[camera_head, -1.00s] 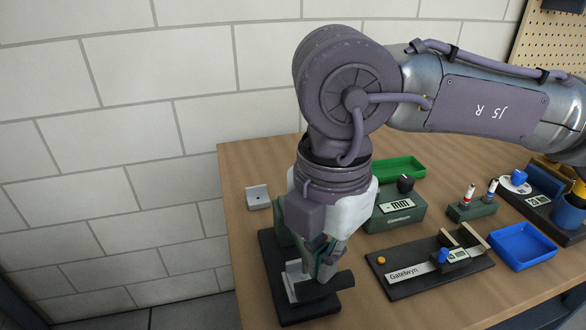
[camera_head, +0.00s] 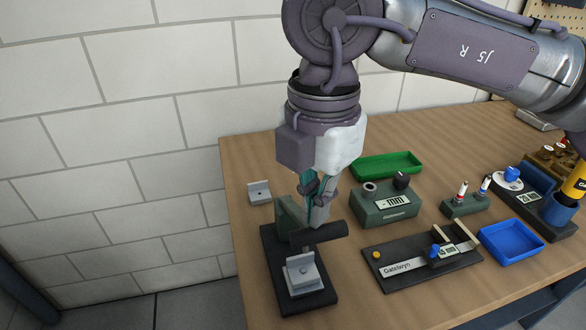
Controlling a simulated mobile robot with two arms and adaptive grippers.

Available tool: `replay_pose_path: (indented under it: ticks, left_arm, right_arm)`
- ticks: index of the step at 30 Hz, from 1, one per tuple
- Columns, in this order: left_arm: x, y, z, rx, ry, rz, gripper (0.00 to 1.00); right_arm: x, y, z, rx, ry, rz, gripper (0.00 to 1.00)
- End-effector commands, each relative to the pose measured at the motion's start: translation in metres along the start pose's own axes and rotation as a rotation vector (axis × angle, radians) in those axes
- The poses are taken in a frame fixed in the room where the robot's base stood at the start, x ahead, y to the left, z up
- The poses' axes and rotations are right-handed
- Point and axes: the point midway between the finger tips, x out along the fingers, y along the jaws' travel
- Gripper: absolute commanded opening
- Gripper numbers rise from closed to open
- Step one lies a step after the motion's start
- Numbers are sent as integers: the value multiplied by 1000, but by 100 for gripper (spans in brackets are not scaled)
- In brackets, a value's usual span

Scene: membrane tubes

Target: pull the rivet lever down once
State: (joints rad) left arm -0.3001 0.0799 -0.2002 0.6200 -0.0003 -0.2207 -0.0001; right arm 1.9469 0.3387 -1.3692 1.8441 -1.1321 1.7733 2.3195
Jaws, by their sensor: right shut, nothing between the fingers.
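The rivet press stands at the left front of the table, with a black base (camera_head: 322,296), a grey-green upright (camera_head: 289,214) and a pale metal block with a small round part (camera_head: 303,274) on the base. Its dark, round lever handle (camera_head: 320,233) sits above the block, raised clear of it and pointing right. My right gripper (camera_head: 314,222) points down at the lever, shut and empty. Its fingertips are right at or just behind the handle; I cannot tell whether they touch it. My left gripper is not in view.
A small metal bracket (camera_head: 260,192) lies behind the press. To the right are a grey-green device (camera_head: 386,208), a green tray (camera_head: 388,165), a black slide fixture (camera_head: 405,282) and a blue tray (camera_head: 511,243). Bare wood separates the press from the slide fixture.

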Motion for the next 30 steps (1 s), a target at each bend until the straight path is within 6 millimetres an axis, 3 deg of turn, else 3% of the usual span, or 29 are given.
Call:
replay_pose_path:
  ticks: [30]
  left_arm:
    - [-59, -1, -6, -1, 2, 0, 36]
  right_arm:
    - [-78, 28, 16, 0, 1, 0, 0]
